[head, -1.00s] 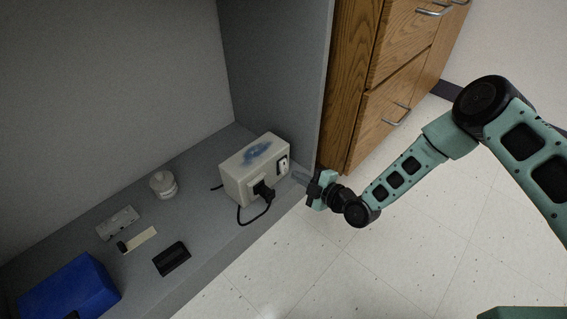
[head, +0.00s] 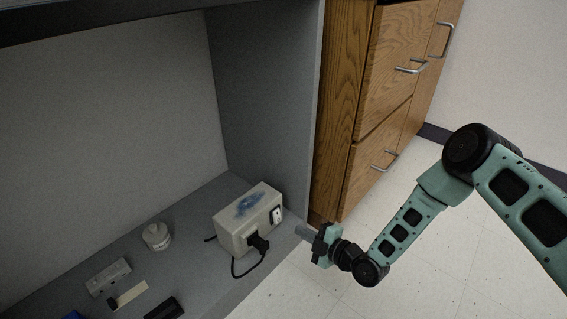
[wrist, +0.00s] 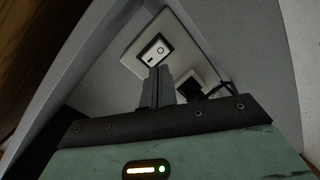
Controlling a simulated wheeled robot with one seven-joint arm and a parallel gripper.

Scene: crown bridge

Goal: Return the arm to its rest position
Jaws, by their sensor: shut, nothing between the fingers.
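My arm, green with black joints, reaches in from the right in the head view. My gripper (head: 303,233) is shut and empty at the right end of the grey shelf, just right of a beige box (head: 236,232). In the wrist view the shut fingers (wrist: 158,78) point at the box front, just below the white rocker switch (wrist: 154,50). I cannot tell the exact gap between fingertips and box.
A grey wall panel (head: 268,110) stands behind the box, with wooden drawers (head: 375,110) to its right. A small white jar (head: 157,237), a grey bar (head: 108,277) and a black item (head: 165,309) lie on the shelf. The floor (head: 450,250) below my arm is clear.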

